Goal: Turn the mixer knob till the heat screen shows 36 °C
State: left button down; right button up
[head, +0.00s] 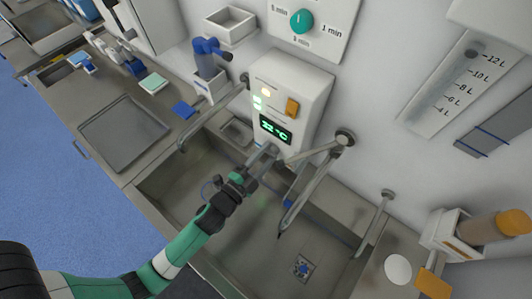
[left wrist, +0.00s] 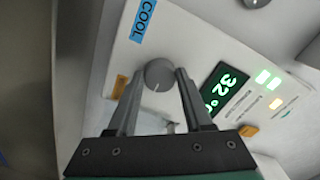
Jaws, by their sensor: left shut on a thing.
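The mixer knob (left wrist: 158,73) is a small grey round knob with a pale pointer line, on the white mixer box (head: 300,82). My left gripper (head: 266,153) reaches up to the lower front of the box. In the left wrist view the two fingers of my left gripper (left wrist: 160,82) are shut on the knob, one on each side. In the head view the fingers hide the knob. The heat screen (left wrist: 224,90) shows green digits that read 32 °C. It also shows in the head view (head: 275,130), small and tilted. My right gripper is in neither view.
A blue COOL label (left wrist: 144,20) and an orange label (left wrist: 120,87) flank the knob. An orange button (head: 292,107) sits above the screen. A metal spout and lever (head: 318,168) stand close to the right of my gripper, over the steel sink (head: 180,185).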

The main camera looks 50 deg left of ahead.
pick_arm(q)
jog(key=shift+m, duration=1.3)
jog(key=shift+c, duration=1.6)
grip_release()
jog(key=s+d+b, duration=0.2)
jog(key=s+b, duration=0.2)
jog(key=s, duration=0.7)
jog(key=shift+s, duration=0.25)
